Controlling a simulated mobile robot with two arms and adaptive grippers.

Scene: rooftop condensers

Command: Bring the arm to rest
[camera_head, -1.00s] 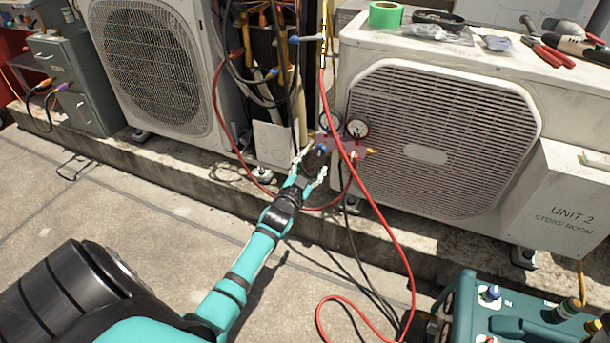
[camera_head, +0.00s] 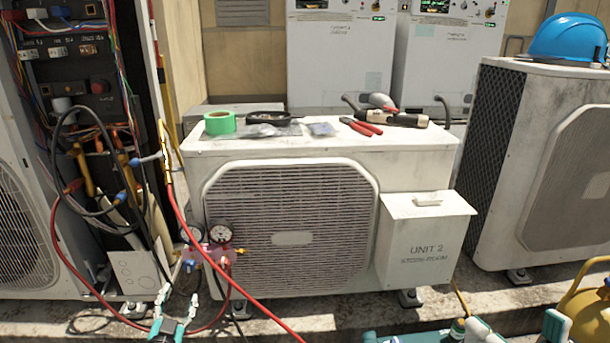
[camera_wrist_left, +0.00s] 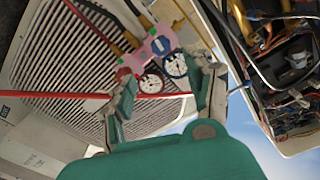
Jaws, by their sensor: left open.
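My left gripper (camera_head: 176,303) is open, low in the head view, with its fingers pointing up. It is below and a little left of the pink gauge manifold (camera_head: 207,254), apart from it in that view. The manifold hangs in front of the Unit 2 condenser (camera_head: 245,175), with two round gauges on top. In the left wrist view, the manifold's red and blue gauges show beyond and between the open fingers (camera_wrist_left: 165,103). Nothing is held between them. Most of my left arm is out of the head view.
Green tape (camera_head: 219,122) and red-handled pliers (camera_head: 361,127) lie on top.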

